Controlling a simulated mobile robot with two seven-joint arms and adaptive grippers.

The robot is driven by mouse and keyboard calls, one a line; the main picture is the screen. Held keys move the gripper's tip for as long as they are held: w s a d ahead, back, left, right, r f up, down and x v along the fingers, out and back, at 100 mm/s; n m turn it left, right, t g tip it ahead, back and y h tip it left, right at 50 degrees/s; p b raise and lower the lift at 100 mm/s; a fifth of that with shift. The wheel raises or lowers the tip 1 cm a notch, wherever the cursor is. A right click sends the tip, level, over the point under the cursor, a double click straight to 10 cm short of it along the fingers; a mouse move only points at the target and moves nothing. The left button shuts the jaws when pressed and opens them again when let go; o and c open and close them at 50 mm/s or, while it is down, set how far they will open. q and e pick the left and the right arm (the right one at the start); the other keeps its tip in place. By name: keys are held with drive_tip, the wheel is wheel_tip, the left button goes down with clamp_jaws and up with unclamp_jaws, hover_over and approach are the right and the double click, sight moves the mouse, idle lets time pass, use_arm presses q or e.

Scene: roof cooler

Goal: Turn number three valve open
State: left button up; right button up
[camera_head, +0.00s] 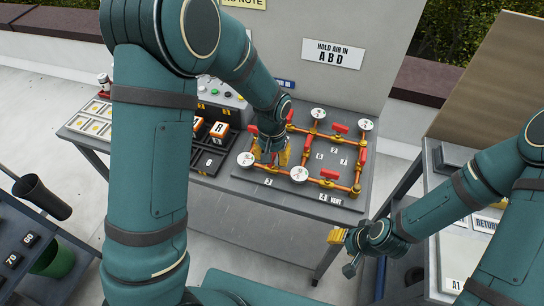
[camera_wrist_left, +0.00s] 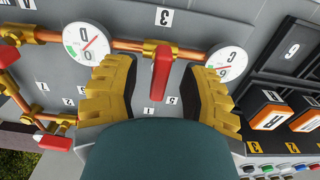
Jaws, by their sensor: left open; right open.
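The number three valve has a red handle (camera_wrist_left: 161,72) on a copper pipe beside the label 3 (camera_wrist_left: 164,16) in the left wrist view. Its handle points across the pipe. My left gripper (camera_wrist_left: 162,92) is open, with one yellow finger on each side of the handle; I see gaps, with no clear contact. In the head view my left gripper (camera_head: 273,154) is over the front edge of the pipe panel (camera_head: 240,174) and hides this valve. The label 3 (camera_head: 268,181) shows in front of it. My right gripper (camera_head: 344,252) is open and empty, low in front of the table.
Round gauges (camera_head: 299,174) stand near the valve, one on each side in the wrist view. Other red valve handles (camera_head: 330,174) sit on the same pipes. A button console (camera_head: 220,90) and orange rocker switches (camera_head: 219,129) lie to the left. A side bench (camera_head: 440,180) stands right.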

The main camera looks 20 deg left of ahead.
use_arm(q)
clamp_jaws()
drive_tip(key=shift+n, duration=0.4)
drive_tip(key=n, duration=0.2)
drive_tip(key=shift+n, duration=0.4)
drive_tip(key=n+p, duration=0.1)
drive_tip(key=n, duration=0.2)
drive_tip(key=shift+n+p, duration=0.3)
drive_tip(key=n+p, duration=0.1)
drive_tip(key=n, duration=0.2)
drive_tip(key=shift+s+n+p, duration=0.1)
drive_tip(key=shift+n+p, duration=1.4)
drive_tip(key=shift+n, duration=1.1)
drive_tip(key=shift+f, duration=0.1)
